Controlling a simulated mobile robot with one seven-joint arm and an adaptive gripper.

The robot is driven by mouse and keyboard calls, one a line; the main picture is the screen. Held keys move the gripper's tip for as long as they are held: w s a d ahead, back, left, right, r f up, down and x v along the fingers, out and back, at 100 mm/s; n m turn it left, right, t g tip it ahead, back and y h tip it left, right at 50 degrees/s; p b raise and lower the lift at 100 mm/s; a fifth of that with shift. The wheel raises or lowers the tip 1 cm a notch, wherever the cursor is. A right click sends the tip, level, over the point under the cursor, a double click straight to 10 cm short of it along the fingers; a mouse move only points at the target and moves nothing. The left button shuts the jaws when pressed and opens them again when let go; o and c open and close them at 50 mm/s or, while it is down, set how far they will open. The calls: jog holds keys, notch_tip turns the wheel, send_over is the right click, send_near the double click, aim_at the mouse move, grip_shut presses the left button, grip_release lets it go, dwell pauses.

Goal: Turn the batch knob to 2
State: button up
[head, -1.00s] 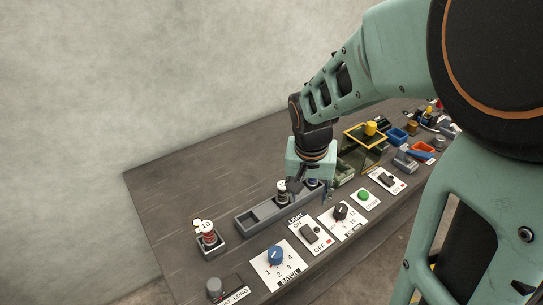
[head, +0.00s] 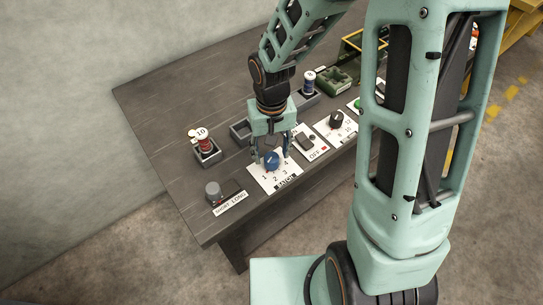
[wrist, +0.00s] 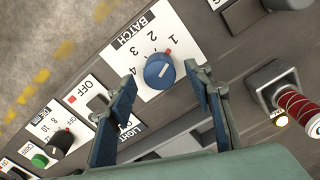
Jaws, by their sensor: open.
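The blue batch knob (head: 272,161) sits on a white plate with the numbers 1 to 4, near the front edge of the bench. My gripper (head: 271,152) points down at the knob. In the wrist view my gripper (wrist: 165,78) is open, one finger on each side of the knob, with gaps. I cannot tell how far down the fingertips reach beside it.
The light switch (head: 306,142) and a black knob (head: 336,120) are on neighbouring plates to the right. A grey knob (head: 213,189) with a short/long label is to the left. A red spool (head: 206,145) stands in a holder behind. The bench's back left is bare.

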jog(key=shift+f, duration=1.3)
jog(key=shift+c, duration=0.3)
jog(key=c, duration=1.1)
jog(key=n, duration=0.4)
jog(key=shift+n+p, duration=0.3)
jog(key=shift+p, duration=0.05)
jog(key=shift+n+p, duration=0.55)
jog(key=shift+n, duration=1.45)
